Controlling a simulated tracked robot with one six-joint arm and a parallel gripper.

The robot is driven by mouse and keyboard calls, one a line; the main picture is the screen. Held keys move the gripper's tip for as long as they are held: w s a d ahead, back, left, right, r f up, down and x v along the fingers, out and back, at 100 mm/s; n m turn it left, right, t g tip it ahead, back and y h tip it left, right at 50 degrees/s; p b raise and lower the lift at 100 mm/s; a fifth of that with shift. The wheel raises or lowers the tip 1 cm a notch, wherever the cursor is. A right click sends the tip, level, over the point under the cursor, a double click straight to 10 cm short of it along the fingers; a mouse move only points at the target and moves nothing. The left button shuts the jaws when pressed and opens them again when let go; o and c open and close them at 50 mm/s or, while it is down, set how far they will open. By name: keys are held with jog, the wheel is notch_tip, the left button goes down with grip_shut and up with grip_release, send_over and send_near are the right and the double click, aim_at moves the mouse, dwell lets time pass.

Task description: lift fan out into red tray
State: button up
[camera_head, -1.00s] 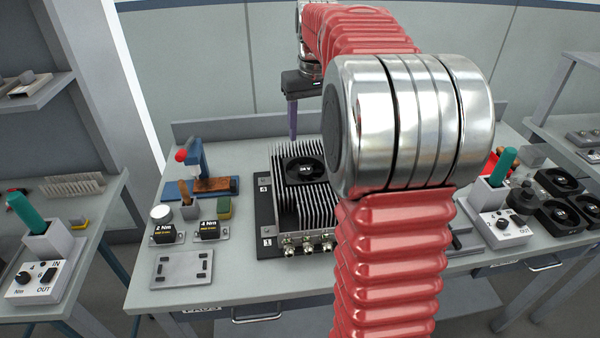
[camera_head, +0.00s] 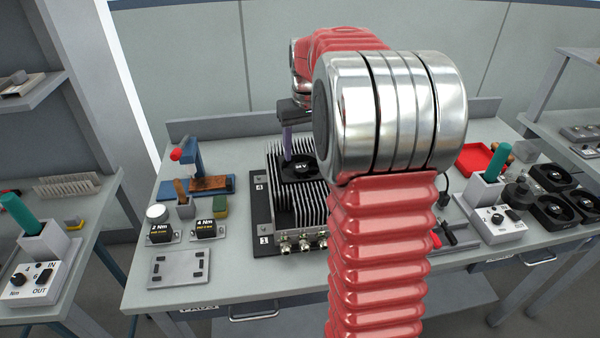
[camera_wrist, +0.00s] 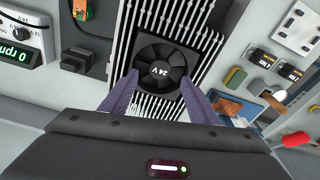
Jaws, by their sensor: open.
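The black fan (camera_head: 300,167), marked 24 V, sits on the finned heat-sink unit (camera_head: 285,212) in the middle of the bench. In the wrist view the fan (camera_wrist: 160,66) lies just beyond and between the tips of my gripper (camera_wrist: 158,84), whose two purple fingers are apart and empty. In the head view my gripper (camera_head: 288,145) points down at the fan's rear left; my arm hides part of the unit's right side. The red tray (camera_head: 482,158) lies at the right rear of the bench, partly visible beside my arm.
A blue stand with a red knob (camera_head: 190,170) and torque boxes labelled 2 Nm (camera_head: 160,232) and 4 Nm (camera_head: 207,229) are left of the unit. Several black fans (camera_head: 555,208) and a control box with a green-handled tool (camera_head: 496,205) are at right.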

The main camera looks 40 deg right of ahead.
aim_at(301, 166)
jog(key=shift+f, duration=0.4)
jog(key=shift+w+d+f, duration=0.1)
jog(key=shift+w+f, duration=0.1)
jog(key=shift+f, duration=0.65)
jog(key=shift+w+a+f, duration=0.1)
jog(key=shift+w+f, duration=0.1)
jog(key=shift+f, duration=0.65)
jog(key=shift+w+d+f, duration=0.1)
jog(key=shift+w+f, duration=0.1)
jog(key=shift+f, duration=0.65)
jog(key=c, duration=1)
jog(key=shift+r, duration=0.1)
notch_tip(301, 166, up, 10)
jog(key=shift+r, duration=0.45)
